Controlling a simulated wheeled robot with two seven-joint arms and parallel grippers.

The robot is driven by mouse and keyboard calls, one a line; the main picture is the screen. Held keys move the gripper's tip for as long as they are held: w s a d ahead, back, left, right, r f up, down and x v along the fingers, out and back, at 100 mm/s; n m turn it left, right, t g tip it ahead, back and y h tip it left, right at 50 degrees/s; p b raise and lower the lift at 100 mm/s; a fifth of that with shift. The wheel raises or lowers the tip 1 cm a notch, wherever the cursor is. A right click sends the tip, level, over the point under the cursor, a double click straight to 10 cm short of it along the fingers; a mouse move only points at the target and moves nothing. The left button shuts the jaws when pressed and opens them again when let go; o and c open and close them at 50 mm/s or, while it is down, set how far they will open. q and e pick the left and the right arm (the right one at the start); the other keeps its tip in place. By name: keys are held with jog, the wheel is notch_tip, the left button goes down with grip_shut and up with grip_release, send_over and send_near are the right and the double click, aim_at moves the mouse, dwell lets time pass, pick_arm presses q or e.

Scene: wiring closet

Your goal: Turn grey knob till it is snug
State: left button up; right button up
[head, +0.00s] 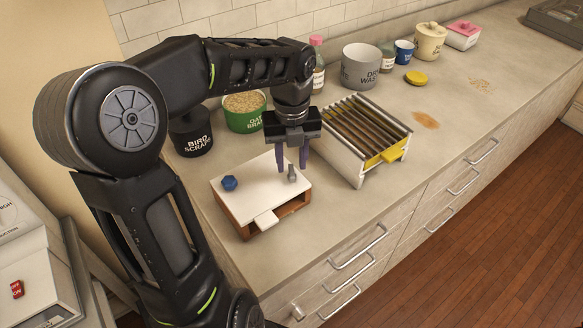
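The grey knob (292,177) stands upright on the white top of a small box (247,193) with reddish-brown sides. A blue knob (229,183) sits on the left part of the same top. My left gripper (292,171) points down over the box, its two purple fingers apart. The grey knob shows between the fingertips, with a gap visible on each side; whether either finger touches it I cannot tell. My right gripper is not in view.
A slatted rack (362,128) with a yellow tray stands close to the right of the box. A green tub (244,112) and a black tub (191,133) stand behind. More containers line the wall. The counter's front edge lies just before the box.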

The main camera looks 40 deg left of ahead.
pick_arm(q)
jog(key=shift+n, duration=0.8)
jog(key=shift+f, duration=0.1)
jog(key=shift+f+b, duration=0.75)
jog(key=shift+f, duration=0.35)
grip_shut()
